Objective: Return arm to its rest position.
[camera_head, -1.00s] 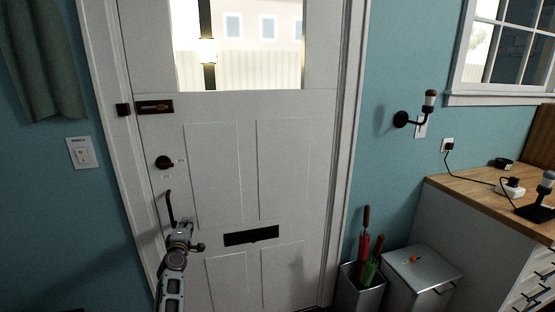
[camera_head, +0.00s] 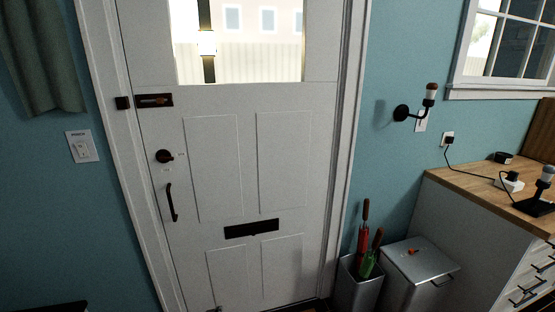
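Neither of my grippers shows in the head view. A white door (camera_head: 218,150) fills the middle, with a window at its top. On its left side are a dark handle (camera_head: 171,203), a round dark knob (camera_head: 164,156) and a dark latch (camera_head: 153,100). A black mail slot (camera_head: 251,228) sits lower on the door. The door looks closed in its frame.
At right are a metal bin with umbrellas (camera_head: 361,286), a lidded grey bin (camera_head: 415,264) and a wooden counter (camera_head: 463,186) with a lamp (camera_head: 541,192). A wall lamp (camera_head: 416,107) and a light switch (camera_head: 82,148) are on the blue walls.

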